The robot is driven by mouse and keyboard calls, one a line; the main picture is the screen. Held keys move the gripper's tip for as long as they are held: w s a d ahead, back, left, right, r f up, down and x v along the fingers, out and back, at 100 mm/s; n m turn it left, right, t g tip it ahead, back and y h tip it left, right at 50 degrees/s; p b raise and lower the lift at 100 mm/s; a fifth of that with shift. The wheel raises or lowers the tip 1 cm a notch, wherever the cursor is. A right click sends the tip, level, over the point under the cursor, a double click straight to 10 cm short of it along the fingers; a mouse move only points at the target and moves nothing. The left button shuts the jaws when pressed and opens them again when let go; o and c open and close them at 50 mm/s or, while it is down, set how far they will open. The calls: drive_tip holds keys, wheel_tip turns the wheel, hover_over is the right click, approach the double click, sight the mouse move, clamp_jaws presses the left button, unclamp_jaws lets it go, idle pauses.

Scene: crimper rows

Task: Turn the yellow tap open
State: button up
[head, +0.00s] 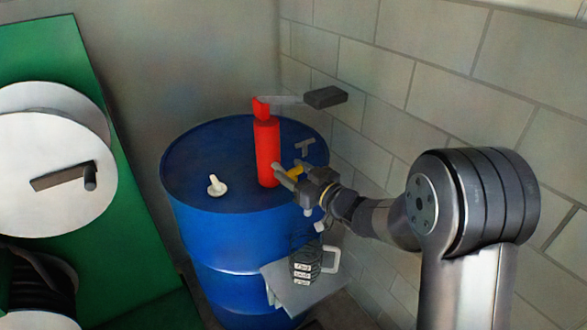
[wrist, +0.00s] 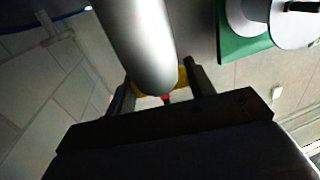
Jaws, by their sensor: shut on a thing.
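The yellow tap (head: 294,172) shows as a small yellow piece at my gripper, by the right side of the blue drum's top in the head view. My gripper (head: 285,176) is shut on it, with the fingers reaching in from the right. In the wrist view the yellow piece (wrist: 183,77) lies between the two fingers (wrist: 160,90). A grey rounded cylinder (wrist: 140,45) covers much of it there, and a bit of red shows below. Most of the tap's body is hidden, so I cannot tell how far it is turned.
A red cylinder (head: 267,150) with a grey lever (head: 325,97) stands on the blue drum (head: 215,232), close to my fingers. A small shelf (head: 300,297) is below; a block wall (head: 440,90) is right.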

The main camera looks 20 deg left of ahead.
drive_tip(key=n+g+y+p, duration=0.1)
drive_tip(key=g, duration=0.1)
drive_tip(key=n+g+p, duration=0.1)
drive_tip(key=n+g, duration=0.1)
drive_tip(key=g, duration=0.1)
drive_tip(key=shift+w+r+y, duration=0.1)
drive_tip(key=shift+y, duration=0.3)
drive_tip(key=n+g+p, duration=0.2)
drive_tip(key=n+g, duration=0.2)
drive_tip(key=g, duration=0.1)
drive_tip(key=shift+g, duration=0.3)
drive_tip(key=n+g+h, duration=0.1)
drive_tip(key=n+g, duration=0.2)
drive_tip(key=g, duration=0.2)
drive_tip(key=shift+n+g, duration=0.3)
drive_tip(key=shift+n, duration=0.1)
drive_tip(key=shift+n+g+h+p, duration=0.55)
drive_tip(key=shift+n+g+h, duration=0.9)
drive_tip(key=shift+g, duration=0.65)
drive_tip(key=shift+n+g+h, duration=0.25)
drive_tip(key=shift+n+g, duration=0.05)
drive_tip(key=shift+n, duration=0.05)
drive_tip(key=o, duration=1)
